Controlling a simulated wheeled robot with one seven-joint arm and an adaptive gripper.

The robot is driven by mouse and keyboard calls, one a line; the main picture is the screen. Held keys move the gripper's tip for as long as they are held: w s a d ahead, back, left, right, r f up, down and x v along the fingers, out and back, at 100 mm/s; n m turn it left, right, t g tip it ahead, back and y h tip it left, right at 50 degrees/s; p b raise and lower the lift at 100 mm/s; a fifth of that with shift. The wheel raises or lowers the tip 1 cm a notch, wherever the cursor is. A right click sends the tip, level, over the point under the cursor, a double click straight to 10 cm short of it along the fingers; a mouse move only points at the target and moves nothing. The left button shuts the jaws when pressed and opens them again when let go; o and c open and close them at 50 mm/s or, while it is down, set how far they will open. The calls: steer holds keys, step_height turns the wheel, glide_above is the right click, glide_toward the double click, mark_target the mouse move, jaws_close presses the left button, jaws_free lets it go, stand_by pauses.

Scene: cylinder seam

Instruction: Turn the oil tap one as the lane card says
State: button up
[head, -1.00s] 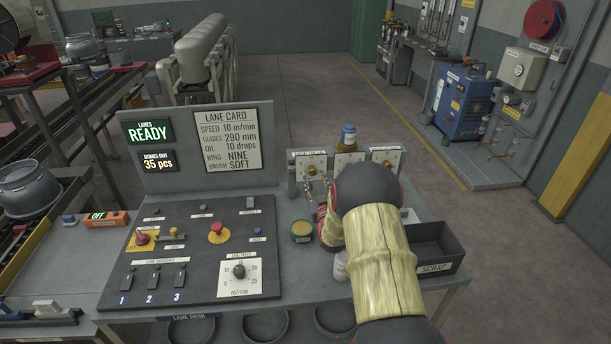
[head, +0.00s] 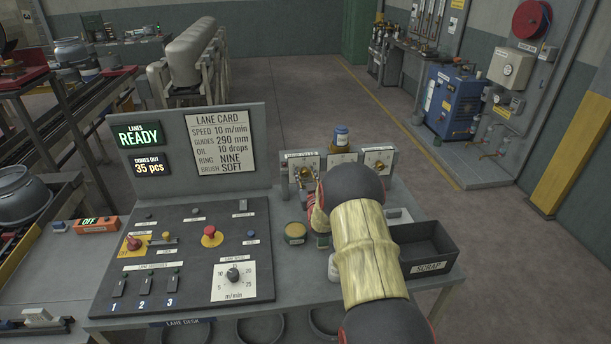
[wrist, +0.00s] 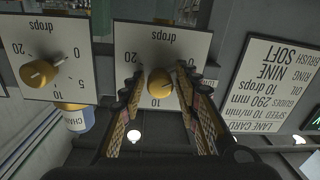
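The lane card (head: 221,142) reads oil 10 drops; it also shows upside down in the wrist view (wrist: 269,85). The oil tap nearest the card has a white drops plate (wrist: 180,38) and a brass knob (wrist: 160,84). In the wrist view its 10 mark is below the knob, 20 to the left. My gripper (wrist: 158,76) is open, its two fingers on either side of this knob with narrow gaps seeming to show. The knob's pointer is hard to read. In the head view my gripper (head: 309,187) is partly hidden by my arm at this tap (head: 300,167).
A second oil tap (wrist: 40,73) stands close beside, with a chain oil bottle (wrist: 75,116) by it. A third tap (head: 378,166) is further right. A scrap bin (head: 425,246) and round tin (head: 295,232) are on the desk near my arm.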

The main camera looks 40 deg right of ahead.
jaws_close()
steer(key=shift+m+b, duration=0.3)
steer(key=shift+b, duration=0.1)
steer(key=m+b, duration=0.3)
steer(key=shift+f+m+b, duration=0.15)
steer(key=shift+m+b, duration=0.15)
steer(key=shift+m, duration=0.1)
steer(key=m+b, duration=0.4)
steer(key=m, duration=0.2)
steer(key=shift+m+b, duration=0.3)
steer(key=m+b, duration=0.3)
steer(key=m, duration=0.3)
steer(key=shift+m+h+b, duration=0.3)
steer(key=shift+b, duration=0.05)
steer(key=m+b, duration=0.3)
steer(key=m, duration=0.3)
steer(key=shift+m+h, duration=0.3)
steer(key=shift+m, duration=0.1)
